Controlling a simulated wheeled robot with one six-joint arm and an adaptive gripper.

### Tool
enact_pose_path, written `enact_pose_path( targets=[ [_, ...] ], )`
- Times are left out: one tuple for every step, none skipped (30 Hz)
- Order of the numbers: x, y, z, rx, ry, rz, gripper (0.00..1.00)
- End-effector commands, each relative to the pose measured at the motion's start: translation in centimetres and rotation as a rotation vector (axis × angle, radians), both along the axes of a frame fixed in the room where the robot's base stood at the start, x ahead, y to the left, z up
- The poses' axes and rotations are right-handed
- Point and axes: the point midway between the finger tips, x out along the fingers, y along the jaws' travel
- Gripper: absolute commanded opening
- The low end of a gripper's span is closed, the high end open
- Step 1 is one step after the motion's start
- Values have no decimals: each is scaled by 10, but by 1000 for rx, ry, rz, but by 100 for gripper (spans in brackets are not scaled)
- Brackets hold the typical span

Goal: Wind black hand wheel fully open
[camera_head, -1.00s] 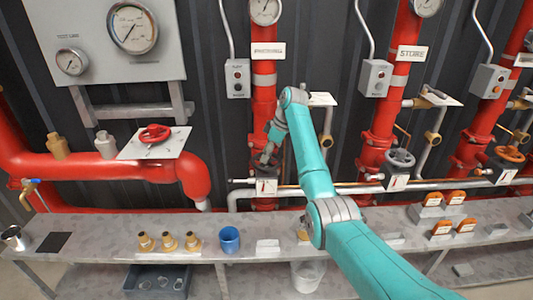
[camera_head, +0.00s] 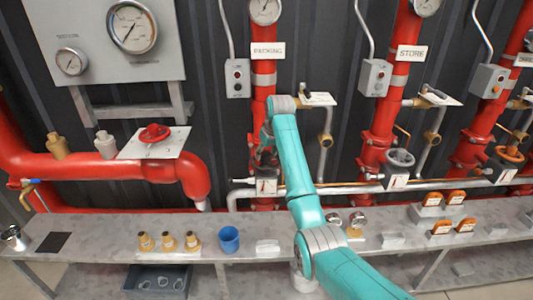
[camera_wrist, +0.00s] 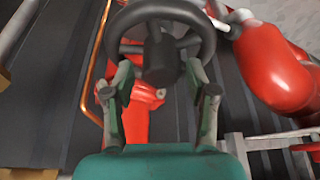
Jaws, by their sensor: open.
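The black hand wheel (camera_wrist: 196,14) shows at the top of the wrist view, with its dark hub in the middle and red pipework behind it. My gripper (camera_wrist: 160,92) is open, its two fingers apart on either side below the hub, with the tips near the lower rim. I cannot tell whether they touch the rim. In the head view my gripper (camera_head: 264,157) is at the red pipe (camera_head: 264,110) under the sign reading PACKING. The wheel there is mostly hidden by my arm and gripper.
A grey hand wheel (camera_head: 400,157), an orange one (camera_head: 510,153) and a red one (camera_head: 154,132) sit on other pipes. A horizontal metal pipe (camera_head: 340,189) runs below. The shelf (camera_head: 110,240) holds brass fittings (camera_head: 168,242), a blue cup (camera_head: 229,240) and orange-topped items (camera_head: 456,198).

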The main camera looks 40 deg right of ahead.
Motion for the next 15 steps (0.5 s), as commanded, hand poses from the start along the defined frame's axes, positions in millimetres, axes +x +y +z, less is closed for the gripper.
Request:
enact_pose_path(
  targets=[
    [0, 2, 0, -1, -1, -46, 57],
    [0, 1, 0, -1, 0, -74, 57],
    [1, 2, 0, 0, 0, -105, 57],
    [0, 1, 0, 0, 0, -125, 57],
    [0, 1, 0, -1, 0, -139, 57],
    [0, 1, 0, 0, 0, -154, 57],
    [0, 1, 0, 1, 0, -161, 57],
    [0, 1, 0, 0, 0, -170, 57],
    [0, 1, 0, 1, 0, -188, 57],
    [0, 1, 0, -1, 0, -208, 57],
    [0, 1, 0, -1, 0, -234, 57],
    [1, 2, 0, -1, -1, -276, 57],
    [1, 2, 0, -1, 0, -311, 57],
    [1, 2, 0, -1, 0, -347, 57],
    [1, 2, 0, -1, -1, -394, 57]
  ],
)
